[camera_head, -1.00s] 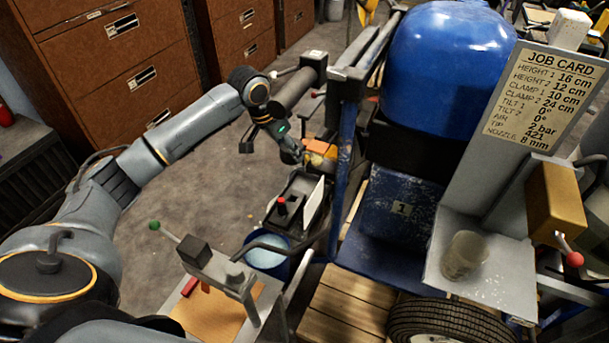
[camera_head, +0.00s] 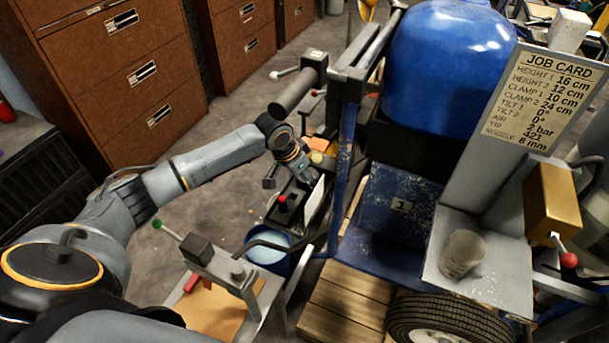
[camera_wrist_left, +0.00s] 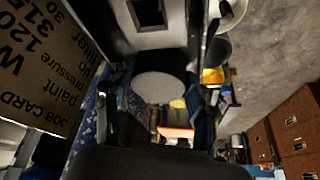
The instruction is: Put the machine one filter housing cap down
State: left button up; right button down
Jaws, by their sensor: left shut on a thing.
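My left gripper (camera_head: 303,172) is beside the blue machine, above the black tray-like part with a red knob (camera_head: 284,203). In the left wrist view its two dark fingers (camera_wrist_left: 157,108) stand on either side of a pale grey round disc (camera_wrist_left: 160,86), which looks like the filter housing cap. The gripper is shut on it. In the head view the cap is hidden or too small to make out. A yellow and orange part (camera_wrist_left: 178,132) shows beyond the fingers. My right gripper is not in view.
The blue tank (camera_head: 455,70) and its frame post (camera_head: 346,170) stand close right of the gripper. A blue bucket (camera_head: 267,254) and a grey clamp stand (camera_head: 215,262) are nearer. A metal cup (camera_head: 463,254) sits on a shelf.

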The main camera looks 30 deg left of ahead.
pick_arm(q)
jog(key=shift+f, duration=0.1)
jog(key=o, duration=1.1)
jog(key=shift+o, duration=0.2)
jog(key=v, duration=1.2)
